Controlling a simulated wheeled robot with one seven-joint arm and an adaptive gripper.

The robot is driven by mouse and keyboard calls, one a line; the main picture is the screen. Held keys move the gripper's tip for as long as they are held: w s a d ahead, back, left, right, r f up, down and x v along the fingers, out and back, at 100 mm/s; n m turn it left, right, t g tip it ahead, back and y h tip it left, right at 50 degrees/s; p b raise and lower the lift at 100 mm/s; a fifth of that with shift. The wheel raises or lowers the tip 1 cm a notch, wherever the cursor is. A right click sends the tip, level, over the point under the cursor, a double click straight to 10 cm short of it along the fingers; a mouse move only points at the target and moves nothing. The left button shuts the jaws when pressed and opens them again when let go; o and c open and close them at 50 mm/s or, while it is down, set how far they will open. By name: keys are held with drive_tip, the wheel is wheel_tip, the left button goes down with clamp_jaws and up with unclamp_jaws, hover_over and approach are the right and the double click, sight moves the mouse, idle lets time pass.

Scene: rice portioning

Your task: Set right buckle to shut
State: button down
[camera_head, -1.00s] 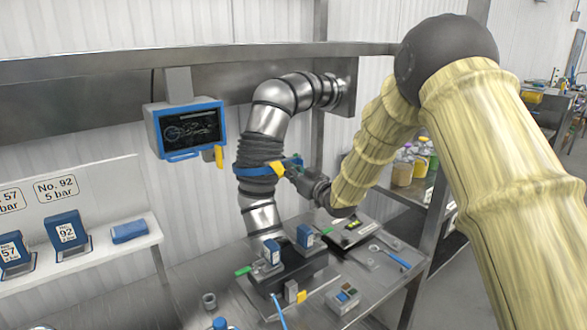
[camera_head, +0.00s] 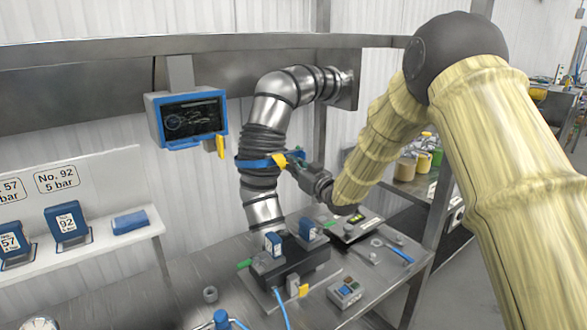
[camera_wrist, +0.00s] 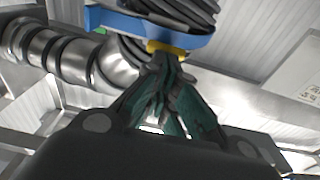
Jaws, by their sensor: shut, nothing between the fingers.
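A blue clamp band (camera_head: 255,163) wraps the black ribbed sleeve (camera_head: 262,142) on the steel pipe. A yellow buckle (camera_head: 279,160) sits on the band's right side. In the wrist view the blue band (camera_wrist: 190,32) crosses the top, with a small yellow part of the buckle (camera_wrist: 166,49) just beyond my fingertips. My gripper (camera_head: 291,164) is at the buckle's right side; in the wrist view its green-grey fingers (camera_wrist: 166,68) are shut together, with nothing seen between them. The fingertips overlap the buckle's lower edge in view, so I cannot tell whether they touch or how far the buckle is closed.
A blue-framed screen (camera_head: 190,119) with a yellow tag hangs left of the pipe. Below, a steel table (camera_head: 180,290) carries a dark block with blue units, a button box (camera_head: 345,292) and small tools. A frame post stands right of the pipe. A white shelf (camera_head: 90,245) is at left.

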drive_tip(key=shift+f+t+y+b, duration=0.35)
drive_tip(key=shift+f+b, duration=0.3)
drive_tip(key=shift+b, duration=1.15)
drive_tip(key=shift+w+a+f+t+y+b, duration=0.2)
drive_tip(key=shift+f+t+y+b, duration=0.35)
drive_tip(key=shift+b, duration=1.75)
drive_tip(key=shift+w+a+f+t+y+b, duration=0.25)
drive_tip(key=shift+f+t+b, duration=0.5)
drive_tip(key=shift+b, duration=1.6)
drive_tip(key=shift+w+a+f+t+y+b, duration=0.15)
drive_tip(key=shift+f+t+y+b, duration=0.45)
drive_tip(key=shift+b, duration=1.7)
drive_tip(key=shift+w+f, duration=0.15)
drive_tip(key=shift+f, duration=0.05)
drive_tip(key=shift+d, duration=0.1)
